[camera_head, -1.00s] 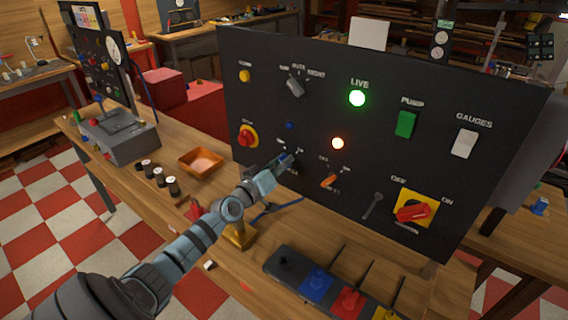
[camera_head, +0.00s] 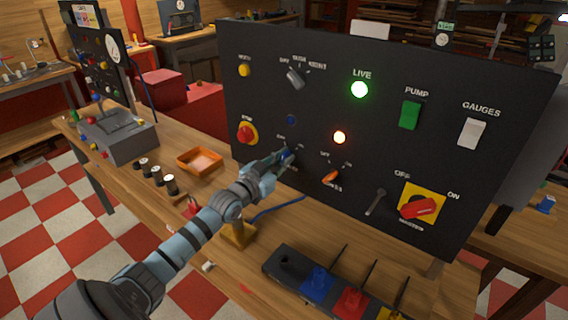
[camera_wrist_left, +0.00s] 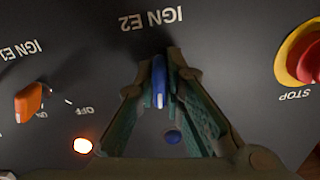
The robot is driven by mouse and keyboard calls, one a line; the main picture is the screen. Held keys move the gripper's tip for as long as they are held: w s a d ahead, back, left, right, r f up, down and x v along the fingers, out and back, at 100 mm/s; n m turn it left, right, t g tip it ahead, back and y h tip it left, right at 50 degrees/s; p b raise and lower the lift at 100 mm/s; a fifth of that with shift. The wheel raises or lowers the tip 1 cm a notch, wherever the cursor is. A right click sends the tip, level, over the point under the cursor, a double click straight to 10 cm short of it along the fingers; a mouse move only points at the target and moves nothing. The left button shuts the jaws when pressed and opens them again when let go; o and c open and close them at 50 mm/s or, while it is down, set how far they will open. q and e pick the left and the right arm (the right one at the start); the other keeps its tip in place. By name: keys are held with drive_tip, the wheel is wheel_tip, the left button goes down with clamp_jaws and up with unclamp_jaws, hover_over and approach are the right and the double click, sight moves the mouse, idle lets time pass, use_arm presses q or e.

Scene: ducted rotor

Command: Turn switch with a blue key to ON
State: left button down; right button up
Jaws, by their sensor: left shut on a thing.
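The blue key (camera_wrist_left: 159,78) sits in the switch labelled IGN E2 on the black panel (camera_head: 440,75). In the left wrist view, where the panel's lettering is upside down, the key stands nearly upright with a pale mark at its lower end. My left gripper (camera_head: 284,158) is at the panel, its fingers shut on the blue key from both sides; it also shows in the left wrist view (camera_wrist_left: 160,75). My right gripper is not in view.
An orange key switch (camera_head: 330,177), labelled IGN E1, is beside the blue key. A lit orange lamp (camera_head: 339,137), a blue button (camera_head: 291,120) and a red stop button (camera_head: 246,132) are near. A rack of coloured blocks (camera_head: 318,282) and an orange tray (camera_head: 200,160) stand on the bench.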

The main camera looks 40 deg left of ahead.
use_arm(q)
drive_tip(key=m+b, duration=0.2)
drive_tip(key=m, duration=0.1)
drive_tip(key=shift+f+m, duration=0.2)
drive_tip(key=shift+m, duration=0.1)
drive_tip(key=shift+r+m+b, duration=0.1)
drive_tip(key=shift+m+b, duration=0.7)
drive_tip(key=shift+m, duration=0.4)
drive_tip(key=shift+a, duration=0.1)
drive_tip(key=c, duration=1.7)
unclamp_jaws()
drive_tip(key=shift+r, duration=0.1)
